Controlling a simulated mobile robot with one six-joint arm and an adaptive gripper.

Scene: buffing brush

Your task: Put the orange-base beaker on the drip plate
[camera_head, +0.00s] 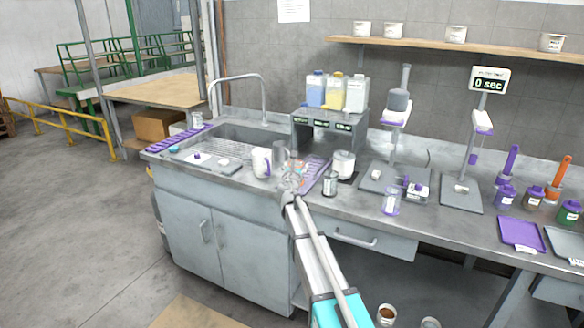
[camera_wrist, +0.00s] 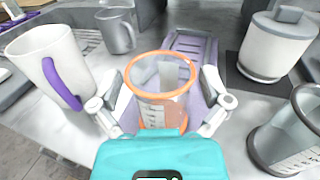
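A clear beaker with an orange ring around its rim and orange lower down (camera_wrist: 158,105) stands in the middle of the wrist view. In the head view it is small and partly hidden by my gripper (camera_head: 291,190). My gripper (camera_wrist: 162,108) is open, with one finger on each side of the beaker, and gaps seem to show between fingers and glass. A purple-grey ridged plate (camera_wrist: 190,42) lies just behind the beaker; it also shows in the head view (camera_head: 316,168). I cannot tell whether it is the drip plate. A flat purple tray (camera_head: 522,233) lies far right.
A white mug with a purple handle (camera_wrist: 55,62) stands left of my gripper. A grey metal cup (camera_wrist: 117,30) is behind it. A white lidded pot (camera_wrist: 272,48) and a clear beaker with a grey rim (camera_wrist: 290,135) stand close on the right. The sink (camera_head: 240,140) is left.

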